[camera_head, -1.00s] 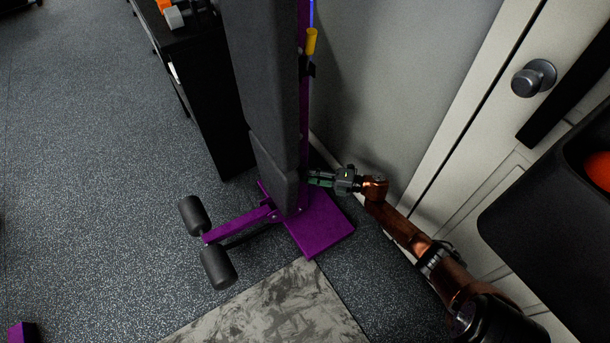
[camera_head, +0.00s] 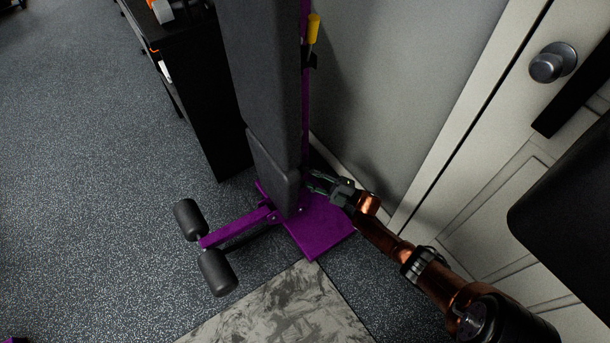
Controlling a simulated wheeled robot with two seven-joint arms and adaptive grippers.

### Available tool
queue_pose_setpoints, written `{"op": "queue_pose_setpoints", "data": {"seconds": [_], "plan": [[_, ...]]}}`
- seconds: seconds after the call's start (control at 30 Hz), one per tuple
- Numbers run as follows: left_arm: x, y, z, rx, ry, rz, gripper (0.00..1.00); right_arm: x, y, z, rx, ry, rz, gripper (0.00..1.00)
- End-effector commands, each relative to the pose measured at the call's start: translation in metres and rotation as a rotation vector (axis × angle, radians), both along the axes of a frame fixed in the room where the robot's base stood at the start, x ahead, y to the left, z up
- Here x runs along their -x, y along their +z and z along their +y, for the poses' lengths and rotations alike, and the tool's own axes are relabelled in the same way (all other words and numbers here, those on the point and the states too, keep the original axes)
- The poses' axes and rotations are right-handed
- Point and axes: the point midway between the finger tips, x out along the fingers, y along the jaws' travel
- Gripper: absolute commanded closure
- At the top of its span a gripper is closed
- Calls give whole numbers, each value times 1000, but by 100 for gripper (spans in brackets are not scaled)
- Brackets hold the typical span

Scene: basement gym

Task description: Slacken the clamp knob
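The purple-framed bench (camera_head: 318,230) stands against the wall with its dark padded board (camera_head: 265,85) upright. I cannot make out a clamp knob for certain; the side of the frame behind the pad's lower right edge is partly hidden. My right gripper (camera_head: 314,182) is beside that lower right edge, above the purple base plate, with its fingers apart and pointing left at the frame. I see nothing between the fingers. I cannot tell whether they touch the frame. My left gripper is out of view.
A yellow handle (camera_head: 313,29) and a black bracket (camera_head: 309,61) are higher on the purple post. Two foam rollers (camera_head: 217,272) stick out at the lower left. A black cabinet (camera_head: 205,110) stands left of the bench. A door with a round knob (camera_head: 552,63) is at right.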

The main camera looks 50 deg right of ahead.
Motion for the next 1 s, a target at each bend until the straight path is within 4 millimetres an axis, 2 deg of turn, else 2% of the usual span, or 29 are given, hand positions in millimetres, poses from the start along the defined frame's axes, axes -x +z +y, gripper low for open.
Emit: {"op": "queue_pose_setpoints", "data": {"seconds": [0.63, 0.67, 0.9, 1.0], "plan": [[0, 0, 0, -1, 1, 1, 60, 0, -3, 0, -57, -2, -9, 91], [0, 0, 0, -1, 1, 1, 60, 0, -3, 0, -57, -2, -9, 65], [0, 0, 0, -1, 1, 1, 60, 0, -2, 0, -56, -1, -11, 49], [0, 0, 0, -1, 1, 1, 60, 0, -2, 0, -57, -1, -11, 49]]}}
